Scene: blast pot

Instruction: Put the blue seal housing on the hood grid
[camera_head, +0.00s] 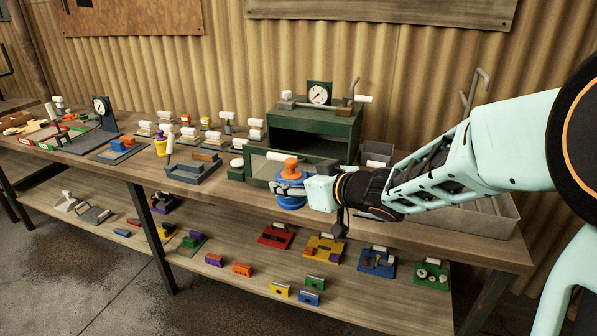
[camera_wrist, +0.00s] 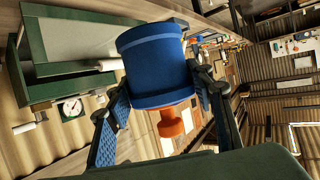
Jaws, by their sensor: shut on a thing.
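The blue seal housing (camera_head: 291,203) is a blue round body with an orange knob on top. My gripper (camera_head: 291,188) is shut on it and holds it upright in front of the green hood (camera_head: 315,128). In the wrist view, the blue housing (camera_wrist: 152,65) sits between the two fingers of my gripper (camera_wrist: 160,88), with its orange knob towards the palm. The green hood (camera_wrist: 72,50) shows at the left there. A framed pale panel slants at the hood's front, beside the housing. I cannot make out the hood grid; the hood's inside is mostly hidden.
The bench (camera_head: 215,195) holds a grey-blue tray (camera_head: 193,172) left of the hood and several small white-topped parts farther left. A gauge (camera_head: 319,94) stands on the hood. Grey bins (camera_head: 376,152) are at its right, partly behind my arm. Several coloured blocks lie on the lower shelf (camera_head: 215,280).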

